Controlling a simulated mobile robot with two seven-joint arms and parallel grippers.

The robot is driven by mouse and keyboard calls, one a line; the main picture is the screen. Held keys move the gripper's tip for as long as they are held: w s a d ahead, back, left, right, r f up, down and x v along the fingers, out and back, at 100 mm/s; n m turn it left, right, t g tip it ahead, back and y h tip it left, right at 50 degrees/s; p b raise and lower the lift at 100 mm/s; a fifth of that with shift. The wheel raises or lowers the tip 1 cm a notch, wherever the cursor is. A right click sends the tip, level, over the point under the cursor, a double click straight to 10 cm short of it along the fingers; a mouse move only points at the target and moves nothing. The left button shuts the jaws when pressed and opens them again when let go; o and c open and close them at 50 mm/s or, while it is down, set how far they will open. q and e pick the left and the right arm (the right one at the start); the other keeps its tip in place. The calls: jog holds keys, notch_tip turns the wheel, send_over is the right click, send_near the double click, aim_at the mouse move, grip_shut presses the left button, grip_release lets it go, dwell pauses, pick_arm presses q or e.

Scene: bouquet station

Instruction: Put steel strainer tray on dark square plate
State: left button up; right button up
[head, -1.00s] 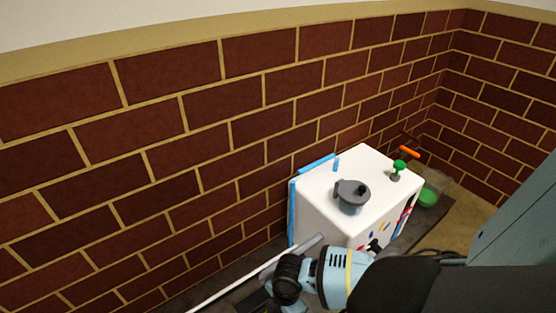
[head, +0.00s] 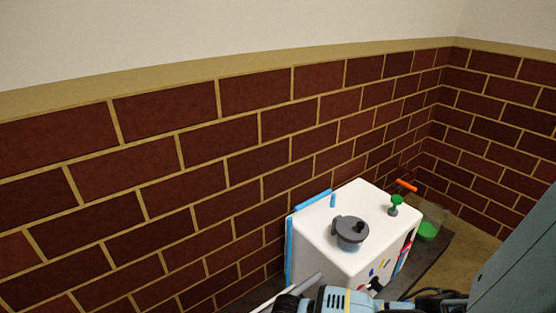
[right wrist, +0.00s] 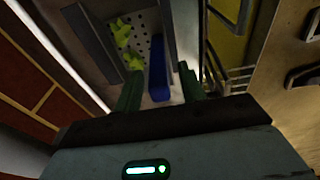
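In the right wrist view a perforated pale metal surface (right wrist: 143,50) carries yellow-green pieces (right wrist: 122,32); it may be the steel strainer tray, but I cannot be sure. My right gripper (right wrist: 159,88) has its two dark green fingers apart, below this surface in the picture. A blue piece (right wrist: 158,65) shows between and beyond the fingers, with gaps on both sides. I cannot make out a dark square plate in either view. My left gripper is not in view.
In the head view a white box (head: 323,240) carries a grey lidded pot (head: 351,232) and a green-topped item (head: 395,203). Brick walls close off the back and right. Metal handles (right wrist: 303,75) show at the right wrist view's right.

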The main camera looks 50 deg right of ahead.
pick_arm(q)
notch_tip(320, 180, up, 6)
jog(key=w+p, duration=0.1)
jog(key=p, duration=0.4)
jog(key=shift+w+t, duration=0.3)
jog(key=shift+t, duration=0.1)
pick_arm(e)
notch_tip(320, 180, up, 12)
jog(key=d, duration=0.1)
jog(key=shift+s+d, duration=0.15)
jog(key=shift+d, duration=0.05)
